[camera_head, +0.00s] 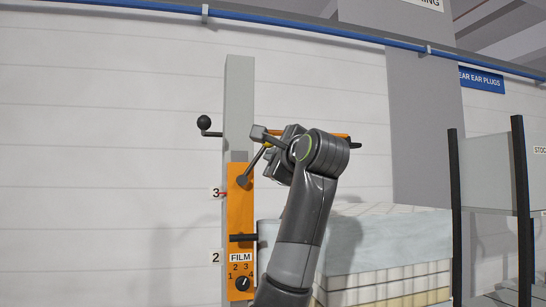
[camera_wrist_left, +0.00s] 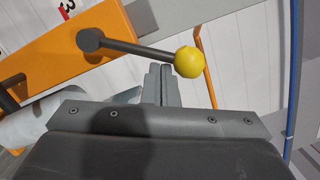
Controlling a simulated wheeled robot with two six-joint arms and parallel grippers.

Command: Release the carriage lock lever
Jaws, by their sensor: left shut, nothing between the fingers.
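The lock lever (camera_head: 256,164) is a dark rod on the orange carriage plate (camera_head: 238,208), slanting up and right from its pivot. Its yellow ball (camera_wrist_left: 190,61) shows clearly in the left wrist view, where the rod (camera_wrist_left: 140,47) runs from the dark pivot on the orange plate (camera_wrist_left: 60,66). In the head view the ball is small and partly behind my gripper. My left gripper (camera_head: 258,133) is shut and empty, beside the ball. In the wrist view its fingertips (camera_wrist_left: 159,68) lie just left of the ball, below the rod; I cannot tell whether they touch.
A grey post (camera_head: 238,100) carries the carriage, with a black ball-ended handle (camera_head: 204,123) at upper left. Lower on the plate are a dark peg (camera_head: 242,237) and a selector dial (camera_head: 242,283). Quilted stacks (camera_head: 395,245) and a rack (camera_head: 525,210) stand right.

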